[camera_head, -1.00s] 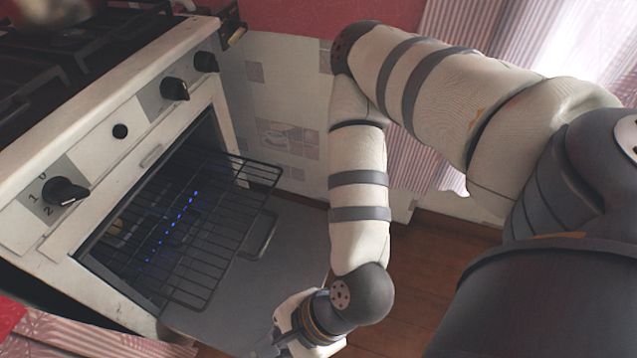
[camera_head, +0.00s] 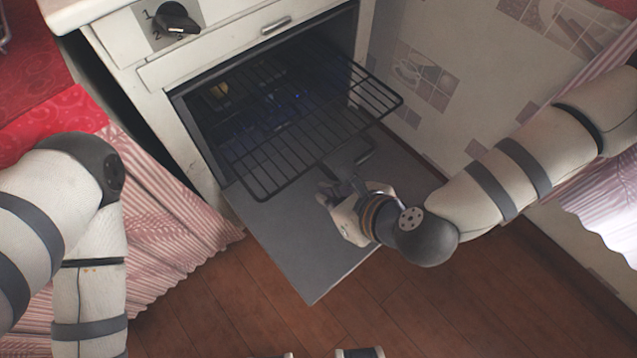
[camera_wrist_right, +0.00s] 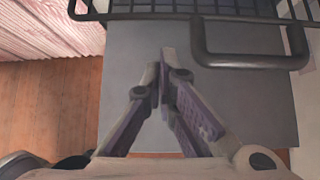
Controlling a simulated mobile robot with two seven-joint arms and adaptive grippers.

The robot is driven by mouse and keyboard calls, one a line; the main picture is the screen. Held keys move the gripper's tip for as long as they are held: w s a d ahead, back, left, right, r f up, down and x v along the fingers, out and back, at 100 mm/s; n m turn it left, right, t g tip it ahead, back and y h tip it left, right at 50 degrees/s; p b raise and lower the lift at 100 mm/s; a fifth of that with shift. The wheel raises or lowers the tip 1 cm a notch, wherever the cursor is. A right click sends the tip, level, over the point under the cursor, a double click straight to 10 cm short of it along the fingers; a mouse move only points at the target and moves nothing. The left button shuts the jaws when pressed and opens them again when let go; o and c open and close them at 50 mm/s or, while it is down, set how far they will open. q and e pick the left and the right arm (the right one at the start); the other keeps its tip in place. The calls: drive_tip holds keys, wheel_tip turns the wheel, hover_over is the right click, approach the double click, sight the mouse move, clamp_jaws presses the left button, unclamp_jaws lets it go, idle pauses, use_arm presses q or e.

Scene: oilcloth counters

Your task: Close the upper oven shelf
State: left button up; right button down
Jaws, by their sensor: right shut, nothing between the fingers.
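The white oven (camera_head: 180,120) stands open, with its grey door panel (camera_head: 305,235) folded down. A dark wire shelf (camera_head: 318,118) sticks well out of the oven above the door; its near edge also shows along the top of the right wrist view (camera_wrist_right: 205,16). My right gripper (camera_head: 332,184) is shut and empty, just in front of the shelf's near edge and over the door. In the right wrist view its fingertips (camera_wrist_right: 162,60) are together, apart from the shelf in the picture. My left arm comes in at the left; its gripper is out of view.
A control knob (camera_head: 177,18) is above the oven opening. A striped curtain (camera_head: 175,235) hangs at left. Wooden floor (camera_head: 400,310) is clear in front.

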drive_tip(key=shift+w+a+r, duration=0.1)
drive_tip(key=shift+w+a, duration=0.35)
drive_tip(key=shift+w, duration=0.15)
drive_tip(key=shift+w+a+r, duration=0.1)
drive_tip(key=shift+w+a, duration=0.3)
drive_tip(key=shift+w, duration=0.2)
